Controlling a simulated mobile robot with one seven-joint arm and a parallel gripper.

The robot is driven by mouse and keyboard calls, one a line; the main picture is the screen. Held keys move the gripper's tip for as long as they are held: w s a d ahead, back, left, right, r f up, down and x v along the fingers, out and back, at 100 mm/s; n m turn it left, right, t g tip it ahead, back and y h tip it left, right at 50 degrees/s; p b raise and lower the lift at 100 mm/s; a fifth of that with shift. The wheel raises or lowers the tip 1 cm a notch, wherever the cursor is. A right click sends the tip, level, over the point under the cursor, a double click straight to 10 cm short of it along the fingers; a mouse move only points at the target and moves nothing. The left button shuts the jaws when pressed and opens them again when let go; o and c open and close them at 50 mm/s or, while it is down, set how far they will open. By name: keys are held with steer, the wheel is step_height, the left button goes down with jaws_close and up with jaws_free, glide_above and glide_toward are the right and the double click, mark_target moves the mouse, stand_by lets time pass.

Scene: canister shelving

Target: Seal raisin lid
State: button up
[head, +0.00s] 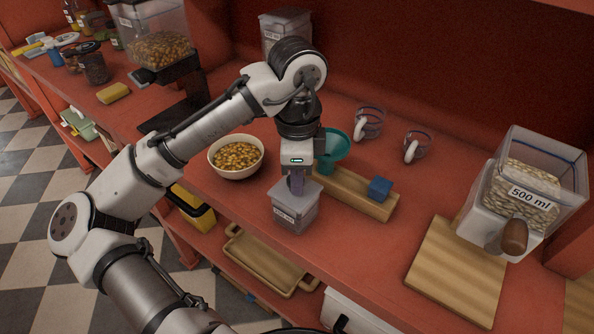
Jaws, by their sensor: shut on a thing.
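A small translucent canister (293,214) with a label on its front stands upright on the red counter near its front edge. A greyish lid (309,188) lies over its top. My gripper (297,187) points straight down at the lid's middle and is shut on a narrow purplish piece there, which looks like the lid's handle. I cannot tell whether the lid is fully pressed down. The label is too small to read, so I cannot confirm raisins.
A bowl of yellow-brown pieces (237,157) stands left of the canister. A wooden tray (353,196) with a blue block (380,189) and a teal funnel (331,150) are close behind right. A cutting board (458,270) and dispenser (522,190) stand right. Clear counter lies between.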

steer(key=o, duration=1.6)
steer(key=shift+c, duration=0.2)
steer(key=shift+r, duration=0.1)
steer(key=shift+r+p, duration=2.3)
steer(key=shift+r, duration=1.15)
